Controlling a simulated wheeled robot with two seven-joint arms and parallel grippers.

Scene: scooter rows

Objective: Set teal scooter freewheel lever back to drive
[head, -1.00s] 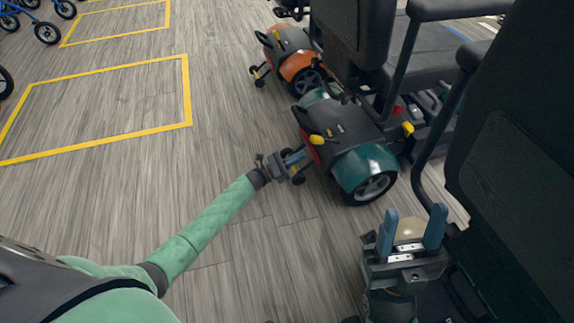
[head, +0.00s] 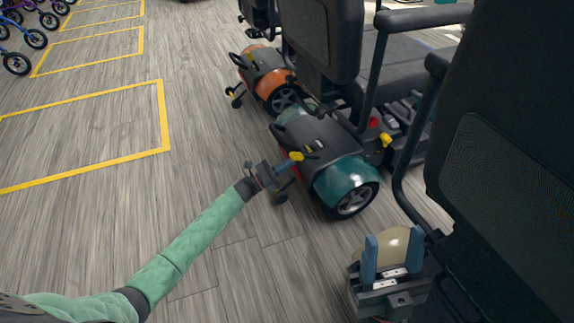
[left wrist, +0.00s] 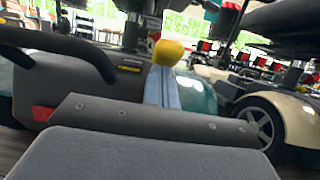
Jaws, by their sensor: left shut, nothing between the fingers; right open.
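The teal scooter (head: 345,181) stands in the middle of the head view, with a dark rear cover and a teal rear side. A yellow lever knob (head: 297,156) sticks out at its rear. My left gripper (head: 288,164) is shut and empty, its blue fingertips right at this knob. In the left wrist view the yellow knob (left wrist: 168,53) shows just past the tips of the blue fingers (left wrist: 161,88); I cannot tell whether they touch. My right gripper (head: 393,261) is open and empty at the lower right, apart from the teal scooter.
An orange scooter (head: 267,77) stands beyond the teal one. A cream scooter (left wrist: 285,108) is to the right in the left wrist view. A dark seat back (head: 500,170) fills the right of the head view. Open floor with yellow-marked bays (head: 85,182) lies left.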

